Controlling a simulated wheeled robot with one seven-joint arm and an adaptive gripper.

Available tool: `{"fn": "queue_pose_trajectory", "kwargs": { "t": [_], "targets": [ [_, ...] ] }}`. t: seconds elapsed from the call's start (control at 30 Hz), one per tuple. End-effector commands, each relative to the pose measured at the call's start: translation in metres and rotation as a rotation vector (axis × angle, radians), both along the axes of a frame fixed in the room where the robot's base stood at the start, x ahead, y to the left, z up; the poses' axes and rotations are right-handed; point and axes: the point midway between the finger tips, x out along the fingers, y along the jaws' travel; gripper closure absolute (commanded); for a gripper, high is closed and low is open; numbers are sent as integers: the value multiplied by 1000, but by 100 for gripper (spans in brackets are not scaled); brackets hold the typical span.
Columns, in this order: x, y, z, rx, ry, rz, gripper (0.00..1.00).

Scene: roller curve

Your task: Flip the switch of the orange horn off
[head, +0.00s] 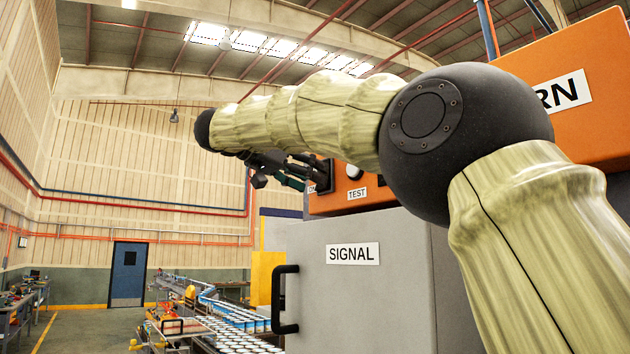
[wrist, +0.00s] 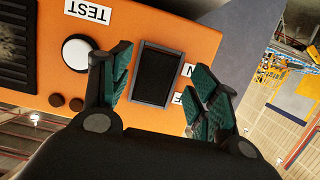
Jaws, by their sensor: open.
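The orange horn (head: 590,110) stands at the upper right in the head view, its label partly hidden by my arm. Its orange panel (wrist: 205,42) fills much of the wrist view. A black rocker switch (wrist: 157,76) in a grey frame sits on this panel. Labels beside it are mostly covered by a finger, so its position is unclear. My gripper (wrist: 166,68) is open, its green-padded fingers on either side of the switch. I cannot tell whether they touch the panel. In the head view my gripper (head: 305,172) is at the panel's left end.
A white round button (wrist: 76,53) and a TEST label (wrist: 87,11) sit left of the switch in the wrist view. A grey SIGNAL cabinet (head: 385,285) with a black handle (head: 285,300) stands below the horn. A roller conveyor (head: 235,325) with cans runs at lower left.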

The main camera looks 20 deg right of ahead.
Motion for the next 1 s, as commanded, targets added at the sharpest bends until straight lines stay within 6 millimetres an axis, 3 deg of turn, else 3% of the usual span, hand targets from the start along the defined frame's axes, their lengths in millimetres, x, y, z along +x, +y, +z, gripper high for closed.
{"fn": "queue_pose_trajectory", "kwargs": {
  "t": [0.2,0.5,1.0],
  "targets": [
    [-13,38,10,-1,0,1,39],
    [-27,77,21,1,1,-1,39],
    [-31,87,24,1,3,0,39]
  ]
}}
